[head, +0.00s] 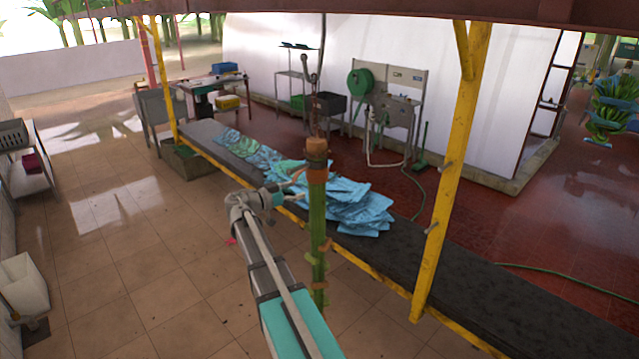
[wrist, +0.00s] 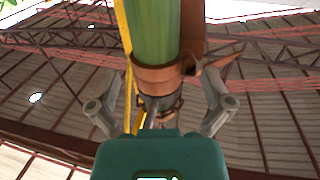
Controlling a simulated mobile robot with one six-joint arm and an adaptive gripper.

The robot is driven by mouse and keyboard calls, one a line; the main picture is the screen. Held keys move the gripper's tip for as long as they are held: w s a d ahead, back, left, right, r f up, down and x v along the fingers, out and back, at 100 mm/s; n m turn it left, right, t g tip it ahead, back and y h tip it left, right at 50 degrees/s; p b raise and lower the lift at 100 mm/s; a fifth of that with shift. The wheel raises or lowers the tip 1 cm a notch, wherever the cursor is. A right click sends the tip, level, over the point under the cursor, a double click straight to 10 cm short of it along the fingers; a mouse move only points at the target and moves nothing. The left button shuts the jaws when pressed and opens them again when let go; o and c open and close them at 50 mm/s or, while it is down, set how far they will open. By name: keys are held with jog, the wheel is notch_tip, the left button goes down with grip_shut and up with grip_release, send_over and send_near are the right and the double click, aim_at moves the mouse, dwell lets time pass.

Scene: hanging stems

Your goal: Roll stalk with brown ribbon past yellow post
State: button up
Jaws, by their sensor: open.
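The green stalk (head: 317,225) hangs upright in the middle of the head view, with a brown top (head: 316,152) and brown bands along it. In the wrist view the stalk (wrist: 154,30) runs down to a brown ribbon (wrist: 158,78) around it. My gripper (head: 294,190) is at the stalk's upper part, on its left. In the wrist view my gripper (wrist: 160,92) is open, with one finger either side of the stalk; I cannot tell whether either touches. The near yellow post (head: 451,170) stands to the right of the stalk, apart from it.
A long dark bench (head: 440,275) with a yellow edge runs behind the stalk, bearing blue sheets (head: 350,205). Another yellow post (head: 163,75) stands far left. A rusty beam (head: 400,9) crosses overhead. Tiled floor (head: 130,270) at left is mostly clear.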

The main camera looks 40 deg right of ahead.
aim_at(316, 183)
jog(key=shift+s+d, duration=0.2)
jog(key=shift+d, duration=1.6)
jog(key=shift+s+d, duration=0.2)
jog(key=shift+d, duration=1.55)
